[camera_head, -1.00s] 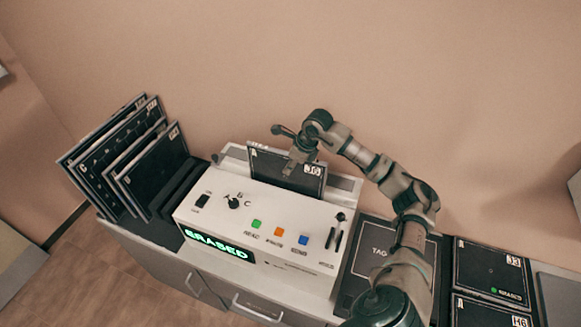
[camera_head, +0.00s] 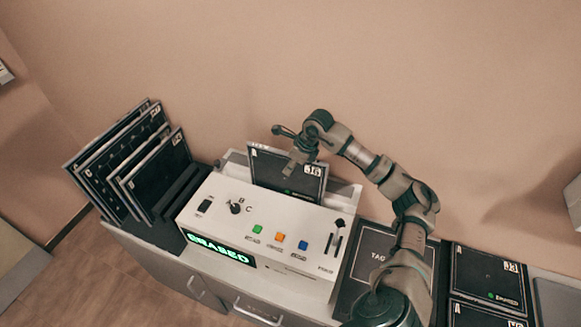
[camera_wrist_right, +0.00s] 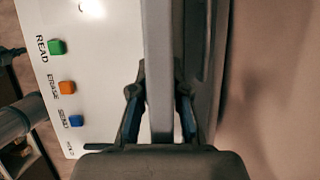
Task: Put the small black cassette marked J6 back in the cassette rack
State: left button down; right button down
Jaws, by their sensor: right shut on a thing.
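The small black cassette marked J6 (camera_head: 283,178) stands upright in the slot at the back of the white reader (camera_head: 218,208). A green mark shows low on its face. My right gripper (camera_head: 300,160) is shut on its top edge. In the right wrist view the two fingers (camera_wrist_right: 158,105) close on the cassette's thin grey edge (camera_wrist_right: 158,60) from both sides. The cassette rack (camera_head: 160,225) is at the left, with several black cassettes (camera_head: 155,175) leaning in it and empty slots on its right side. My left gripper is not in view.
The reader's display (camera_head: 220,250) reads ERASED in green. Its front has a green, an orange and a blue button. A black TAG plate (camera_head: 375,255) lies right of it, then cassettes marked J3 (camera_head: 488,275) and another. A wall stands close behind.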

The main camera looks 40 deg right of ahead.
aim_at(286, 153)
jog(key=shift+r+p, duration=3.35)
jog(key=shift+r, duration=0.95)
jog(key=shift+f, duration=0.1)
